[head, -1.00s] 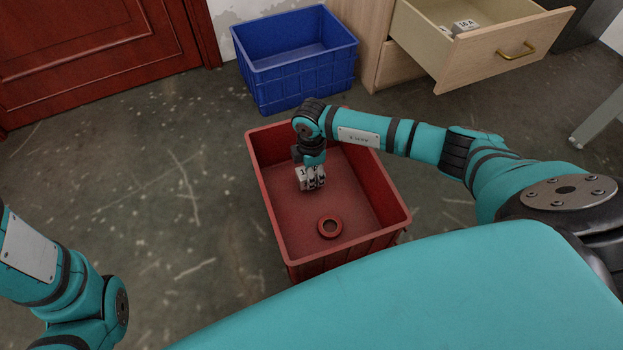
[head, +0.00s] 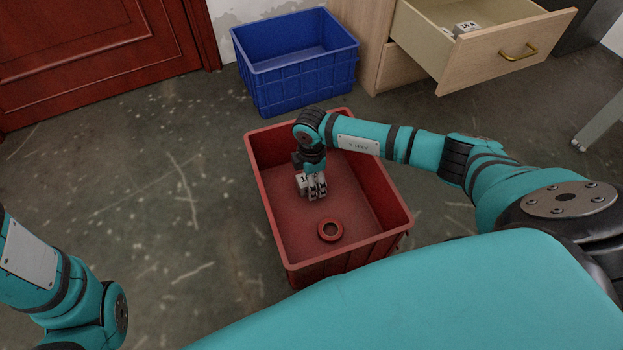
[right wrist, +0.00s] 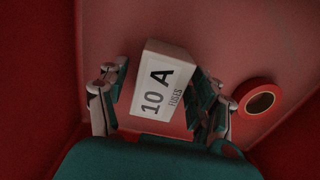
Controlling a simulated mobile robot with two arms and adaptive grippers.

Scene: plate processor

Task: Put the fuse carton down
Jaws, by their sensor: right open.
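The fuse carton (right wrist: 160,85), a white box marked "10 A FUSES", is in the red crate (head: 270,225). In the head view the carton (head: 301,182) shows beside the fingers, partly hidden by them. My right gripper (head: 317,196) reaches down into the crate. In the right wrist view its open fingers (right wrist: 160,105) stand on either side of the carton, with a gap at the left finger; contact at the right finger is unclear. The carton looks to be on or close to the crate floor. My left gripper is out of view; only my left arm shows.
A red ring (head: 330,230), like a tape roll, lies on the crate floor near the carton. An empty blue crate (head: 300,80) stands behind. An open drawer (head: 490,55) at the top right holds a white carton marked "16 A" (head: 466,28).

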